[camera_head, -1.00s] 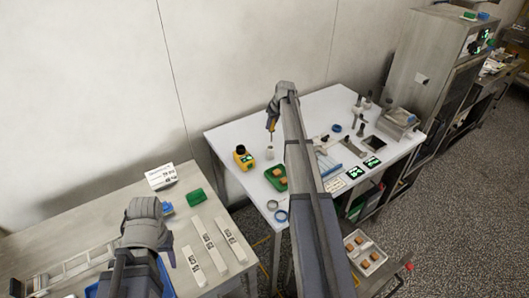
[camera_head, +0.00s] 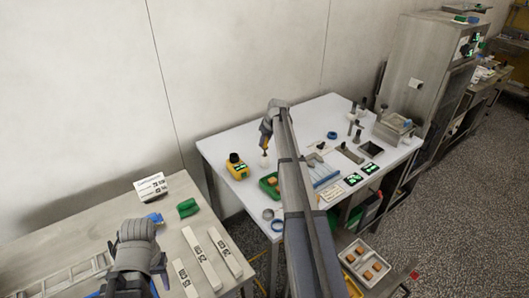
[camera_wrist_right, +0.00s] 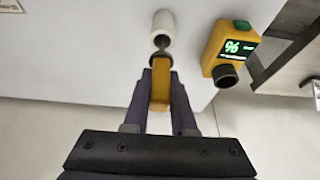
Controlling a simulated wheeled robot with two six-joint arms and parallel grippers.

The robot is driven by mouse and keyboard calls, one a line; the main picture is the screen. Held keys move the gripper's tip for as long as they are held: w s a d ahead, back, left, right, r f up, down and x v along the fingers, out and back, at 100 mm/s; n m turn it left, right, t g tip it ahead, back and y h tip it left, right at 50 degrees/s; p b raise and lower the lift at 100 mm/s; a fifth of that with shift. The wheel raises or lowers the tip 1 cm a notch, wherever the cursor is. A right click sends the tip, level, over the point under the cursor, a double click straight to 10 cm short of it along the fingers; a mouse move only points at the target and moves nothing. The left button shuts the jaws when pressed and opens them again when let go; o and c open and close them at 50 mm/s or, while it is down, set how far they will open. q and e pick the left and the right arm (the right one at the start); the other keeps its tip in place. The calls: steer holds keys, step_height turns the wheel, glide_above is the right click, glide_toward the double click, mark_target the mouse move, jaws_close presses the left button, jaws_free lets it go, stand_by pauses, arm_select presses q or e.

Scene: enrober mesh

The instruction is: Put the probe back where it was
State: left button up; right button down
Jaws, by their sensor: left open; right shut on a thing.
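The probe has a yellow handle (camera_wrist_right: 160,88) and a dark collar, and my right gripper (camera_wrist_right: 160,80) is shut on it. In the head view my right gripper (camera_head: 265,140) hangs above the white table with the probe (camera_head: 264,152) pointing down. A small white cylindrical holder (camera_head: 265,162) stands directly below the probe. In the right wrist view the probe's lower end meets the dark mouth of this holder (camera_wrist_right: 163,22); how deep it sits I cannot tell. My left gripper (camera_head: 135,284) is over the left table, open, its fingers mostly hidden by the wrist.
A yellow meter (camera_head: 237,168) with a lit green display stands close left of the holder. A green tray (camera_head: 269,186) with orange-brown pieces lies in front, partly behind my right arm. A wall rises behind the table.

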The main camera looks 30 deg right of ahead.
mark_target(265, 147)
arm_select(q)
steer(key=shift+f+b, duration=1.8)
arm_select(e)
steer(key=shift+f, duration=1.8)
arm_select(q)
steer(key=shift+f, duration=0.15)
arm_select(e)
steer(key=shift+f, duration=0.15)
steer(key=c, duration=0.7)
jaws_free()
steer(key=shift+c, duration=0.2)
steer(key=shift+s+r+p, duration=0.15)
steer(key=shift+r+p, duration=0.3)
steer(key=shift+r, duration=0.15)
arm_select(q)
step_height(265, 147, up, 11)
steer(key=p, duration=1)
steer(key=shift+r, duration=0.2)
arm_select(e)
steer(key=v, duration=1.1)
